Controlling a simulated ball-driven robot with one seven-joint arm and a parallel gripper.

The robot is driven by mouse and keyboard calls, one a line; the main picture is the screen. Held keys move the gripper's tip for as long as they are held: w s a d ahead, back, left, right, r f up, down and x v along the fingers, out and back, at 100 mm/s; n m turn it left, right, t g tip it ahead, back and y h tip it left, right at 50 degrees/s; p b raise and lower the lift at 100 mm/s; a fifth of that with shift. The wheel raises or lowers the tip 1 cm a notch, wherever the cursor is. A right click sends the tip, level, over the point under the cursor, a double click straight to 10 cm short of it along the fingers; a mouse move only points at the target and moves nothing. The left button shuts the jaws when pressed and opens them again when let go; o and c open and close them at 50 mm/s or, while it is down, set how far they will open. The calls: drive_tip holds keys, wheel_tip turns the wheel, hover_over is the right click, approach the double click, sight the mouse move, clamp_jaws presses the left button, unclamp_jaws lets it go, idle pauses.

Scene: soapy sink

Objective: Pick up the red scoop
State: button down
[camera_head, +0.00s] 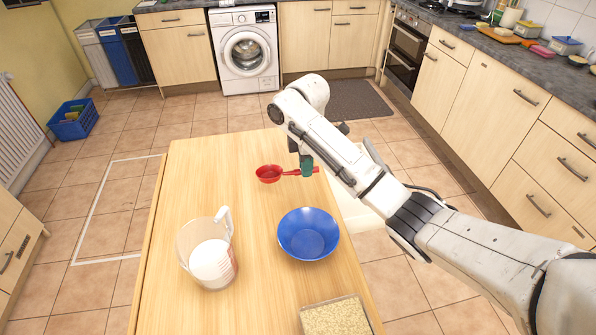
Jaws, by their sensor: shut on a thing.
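The red scoop (268,174) shows in the head view near the far end of the wooden table. Its round bowl points left and its handle runs right to my gripper. My gripper (307,168) is shut on the handle of the scoop, and the handle's end shows just past the fingers. My arm reaches in from the right and hides part of the table's right edge. I cannot tell whether the scoop touches the table or hangs just above it.
On the table (190,165) stand a blue bowl (309,236), a clear measuring jug (207,256) with white contents, and a container of grains (336,318) at the near edge. The table's far left part is clear. Kitchen counters (530,75) line the right side.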

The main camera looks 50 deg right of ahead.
drive_tip(key=s+r+p, duration=0.6)
drive_tip(key=s+p, duration=0.1)
drive_tip(key=s, duration=0.4)
drive_tip(key=shift+d+r, duration=0.15)
drive_tip(key=shift+d, duration=0.2)
drive_tip(key=c, duration=1.7)
unclamp_jaws()
clamp_jaws()
